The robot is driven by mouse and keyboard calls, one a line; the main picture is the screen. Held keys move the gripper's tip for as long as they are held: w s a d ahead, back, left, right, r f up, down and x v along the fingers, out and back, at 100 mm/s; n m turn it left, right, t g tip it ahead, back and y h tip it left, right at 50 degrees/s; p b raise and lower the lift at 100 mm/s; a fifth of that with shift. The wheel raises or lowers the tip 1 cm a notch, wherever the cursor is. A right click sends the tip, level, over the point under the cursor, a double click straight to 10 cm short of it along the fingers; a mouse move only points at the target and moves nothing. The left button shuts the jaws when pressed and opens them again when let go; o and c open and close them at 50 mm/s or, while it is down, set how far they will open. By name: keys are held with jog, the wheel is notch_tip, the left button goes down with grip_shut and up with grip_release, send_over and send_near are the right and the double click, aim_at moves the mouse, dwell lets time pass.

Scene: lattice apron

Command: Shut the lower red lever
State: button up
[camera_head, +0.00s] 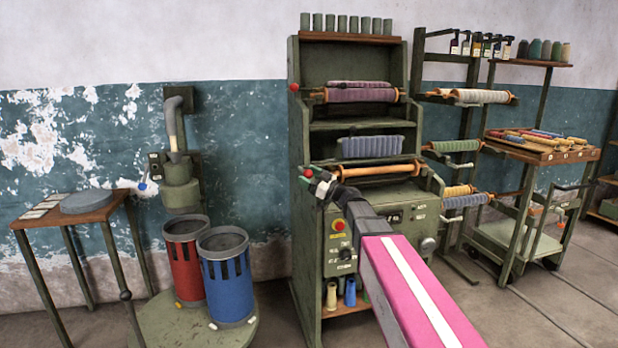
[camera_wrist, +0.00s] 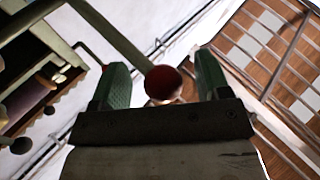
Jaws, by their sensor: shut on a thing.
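The lower red lever (camera_head: 308,173) is at the left side of the green machine (camera_head: 300,235), below the upper red lever (camera_head: 294,87). My gripper (camera_head: 319,180) is at the lower lever, with its green fingers on either side of it. In the wrist view the lever's round dark red knob (camera_wrist: 163,83) lies between the two fingers of my gripper (camera_wrist: 161,75). My gripper is shut on the lower lever. The rest of the lever is hidden behind the knob and my gripper.
A roller with an orange core (camera_head: 380,170) sits close to the right of my gripper. A red stop button (camera_head: 338,225) is on the panel below. A red bin (camera_head: 184,260) and a blue bin (camera_head: 228,285) stand left.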

jog(key=shift+s+a+r, duration=0.15)
jog(key=shift+a, duration=0.05)
jog(key=shift+s+d, duration=0.1)
jog(key=v, duration=1)
jog(key=shift+d+f, duration=0.3)
jog(key=shift+d, duration=0.1)
jog(key=s+f+m+g+h, duration=0.3)
jog(key=s+f+m+h, duration=0.15)
jog(key=f, duration=0.65)
jog(key=s+f+m+g+h, duration=0.3)
jog(key=s+f+h, duration=0.25)
jog(key=f, duration=0.55)
jog(key=s+d+f+m+g+h, duration=0.3)
jog(key=s+d+f+m+h, duration=0.5)
jog(key=s+d+f+h, duration=0.2)
notch_tip(320, 180, down, 2)
jog(key=shift+s+d+f+m, duration=0.15)
jog(key=shift+s+d+m, duration=0.2)
jog(key=shift+s+d, duration=0.65)
